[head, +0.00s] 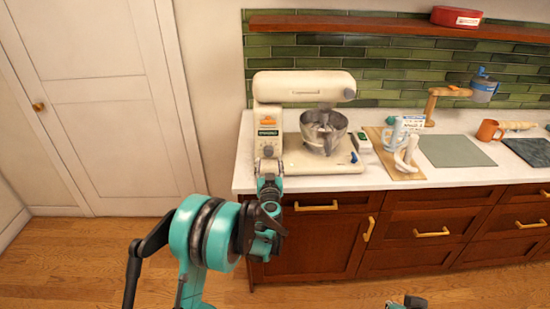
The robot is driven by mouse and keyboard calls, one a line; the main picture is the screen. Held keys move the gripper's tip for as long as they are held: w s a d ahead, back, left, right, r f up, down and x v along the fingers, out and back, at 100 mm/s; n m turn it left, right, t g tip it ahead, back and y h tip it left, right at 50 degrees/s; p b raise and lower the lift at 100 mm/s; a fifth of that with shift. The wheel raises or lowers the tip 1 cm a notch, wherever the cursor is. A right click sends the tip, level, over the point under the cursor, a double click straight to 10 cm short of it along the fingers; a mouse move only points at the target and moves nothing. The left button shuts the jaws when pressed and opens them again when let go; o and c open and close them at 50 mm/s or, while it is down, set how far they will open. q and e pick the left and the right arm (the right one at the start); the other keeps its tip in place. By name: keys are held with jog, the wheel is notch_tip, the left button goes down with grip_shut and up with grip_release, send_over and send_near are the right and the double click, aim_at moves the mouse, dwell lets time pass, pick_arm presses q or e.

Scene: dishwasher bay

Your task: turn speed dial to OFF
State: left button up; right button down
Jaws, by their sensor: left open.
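The cream stand mixer (325,168) stands at the left end of the white counter, with a metal bowl (323,128) under its head. Its front column carries a control panel (268,120) with a small green-lit display. The speed dial cannot be made out clearly; a small round dark spot low on the panel may be part of it. My left gripper (268,162) is raised in front of the lower column, just below the panel. It is open. Whether its fingers touch the dial cannot be told.
A wooden board (378,137) with white and teal items lies right of the mixer. A green-grey mat (455,151) and an orange mug (489,130) are farther right. A shelf (390,27) runs above. Drawers (412,231) front the counter.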

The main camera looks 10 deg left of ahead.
aim_at(269, 153)
pick_arm(q)
jog(key=b+x, duration=0.1)
jog(key=x, duration=0.4)
jog(key=shift+w+a, duration=0.1)
jog(key=shift+w, duration=0.1)
jog(key=c, duration=1.1)
